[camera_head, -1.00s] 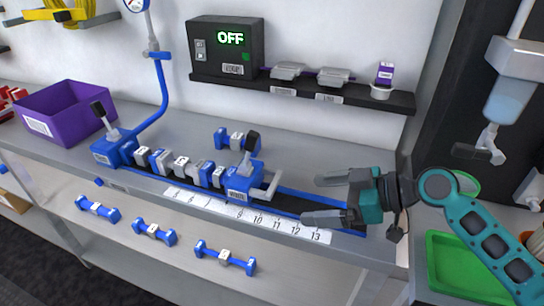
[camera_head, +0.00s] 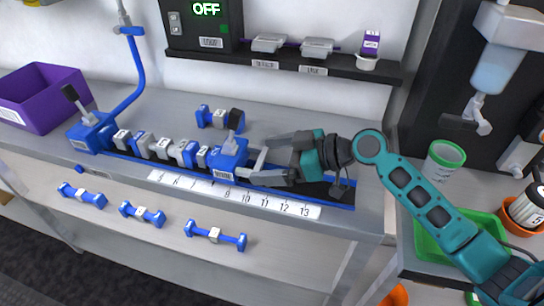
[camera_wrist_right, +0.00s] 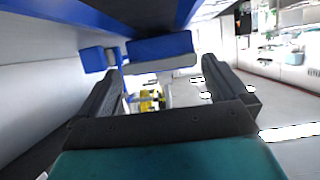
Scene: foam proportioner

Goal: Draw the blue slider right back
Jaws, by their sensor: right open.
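The blue slider (camera_head: 229,157) sits on the blue rail at the right end of a row of blue and grey pieces. It has a black-tipped lever on top and a pale handle (camera_head: 259,164) on its right side. My right gripper (camera_head: 258,158) is open at this handle, its fingers pointing left with one on the far side and one on the near side. In the right wrist view the blue slider (camera_wrist_right: 160,47) shows ahead between the open fingers (camera_wrist_right: 160,80). Contact with the handle cannot be told. My left gripper is not in view.
A numbered scale (camera_head: 235,194) runs along the rail's front. A loose blue and grey piece (camera_head: 219,117) lies behind the slider, and several more (camera_head: 215,235) sit along the bench front. A black box reading OFF (camera_head: 205,25) and a shelf (camera_head: 300,68) stand behind.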

